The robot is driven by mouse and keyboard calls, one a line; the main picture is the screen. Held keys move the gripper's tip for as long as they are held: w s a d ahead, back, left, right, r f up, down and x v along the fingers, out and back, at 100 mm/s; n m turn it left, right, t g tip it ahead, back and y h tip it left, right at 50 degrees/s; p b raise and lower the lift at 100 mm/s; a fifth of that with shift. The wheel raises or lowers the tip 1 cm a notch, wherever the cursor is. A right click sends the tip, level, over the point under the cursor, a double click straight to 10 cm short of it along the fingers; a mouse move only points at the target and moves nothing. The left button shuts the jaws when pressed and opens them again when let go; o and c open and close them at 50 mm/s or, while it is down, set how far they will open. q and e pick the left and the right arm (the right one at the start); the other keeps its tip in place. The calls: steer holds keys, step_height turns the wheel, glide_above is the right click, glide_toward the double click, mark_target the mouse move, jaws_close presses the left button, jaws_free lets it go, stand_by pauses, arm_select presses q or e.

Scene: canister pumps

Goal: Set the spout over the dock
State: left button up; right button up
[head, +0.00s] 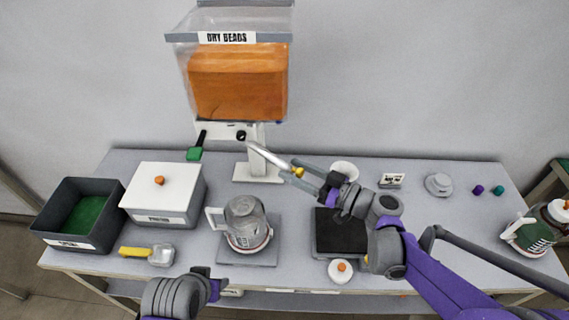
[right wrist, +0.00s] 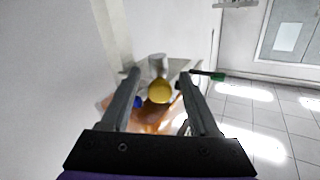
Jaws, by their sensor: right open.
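The dispenser marked "DRY BEADS" (head: 238,80) stands at the back on a white stand, with orange contents. Its silver spout (head: 266,156) slants down to the right and ends near a yellow knob (head: 297,171). My right gripper (head: 306,179) is at that knob with its fingers apart. In the right wrist view the yellow knob (right wrist: 160,92) lies between the two open fingers (right wrist: 158,98), with no clear contact. A metal cylinder shows behind it. I cannot tell which thing is the dock. My left gripper (head: 208,275) is partly visible at the bottom edge.
A glass jar (head: 246,218) stands on a grey plate (head: 262,256). A black pad (head: 338,236) lies under my right arm. A white-lidded box (head: 165,183), a dark bin (head: 68,230) and a yellow-handled scoop (head: 150,253) are at left. A green lever (head: 195,154) hangs by the dispenser.

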mark_target(271, 156)
steer(key=shift+x, duration=1.85)
jaws_close()
